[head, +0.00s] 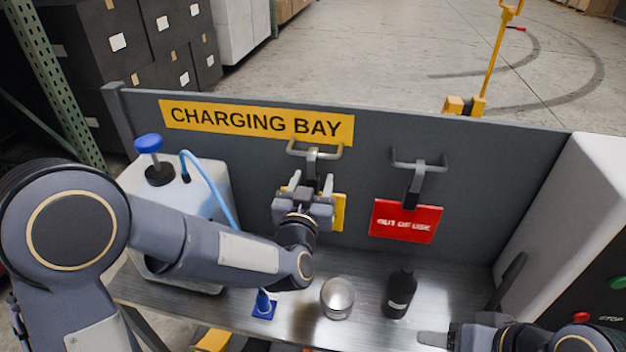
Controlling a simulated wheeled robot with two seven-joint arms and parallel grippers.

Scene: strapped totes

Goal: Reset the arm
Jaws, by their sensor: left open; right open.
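My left arm reaches in from the left across the bench. Its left gripper (310,184) points up at the back panel, just below a grey hook (314,152), and is open. A yellow tag (339,212) hangs behind this gripper and is mostly hidden by it. I cannot tell whether the fingers touch the hook or the strap on it. My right gripper (436,338) is low at the bottom right, near the bench's front edge, open and partly cut off by the frame. A red "OUT OF USE" tag (406,221) hangs from a second hook (420,165).
The metal bench (365,268) holds a white jug (205,165) with a blue cap and hose, a silver round container (337,298), a dark bottle (400,292) and a blue-based item (263,306). A white cabinet (570,220) with buttons stands right. The grey panel (480,190) closes the back.

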